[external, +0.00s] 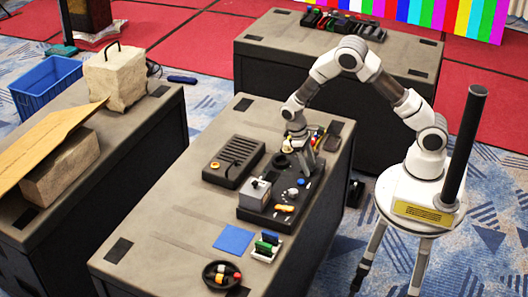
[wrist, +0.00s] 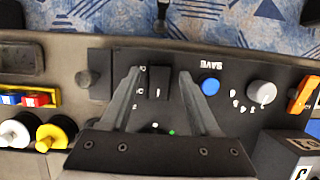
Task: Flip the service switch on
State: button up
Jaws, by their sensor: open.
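A black control panel (external: 254,215) lies on the middle desk and also fills the centre of the wrist view (wrist: 232,128). A small black rocker switch (wrist: 158,84) sits on it, with small white marks to its left; I cannot read its position. My gripper (wrist: 161,74) is open above the panel, one finger on each side of the switch and apart from it. In the external view my gripper (external: 308,168) points down at the panel's far end, and the switch cannot be made out there.
A blue button (wrist: 209,86) marked SAVE and a grey knob (wrist: 261,93) are right of the fingers. A grey box (wrist: 288,150) stands at the lower right. White and yellow plugs (wrist: 52,134) lie left. A slotted black unit (external: 233,161) sits beside the panel.

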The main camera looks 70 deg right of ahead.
jog(key=p+v, duration=0.1)
jog(key=v, duration=1.6)
jog(key=shift+r+p, duration=0.15)
jog(key=shift+p, duration=0.15)
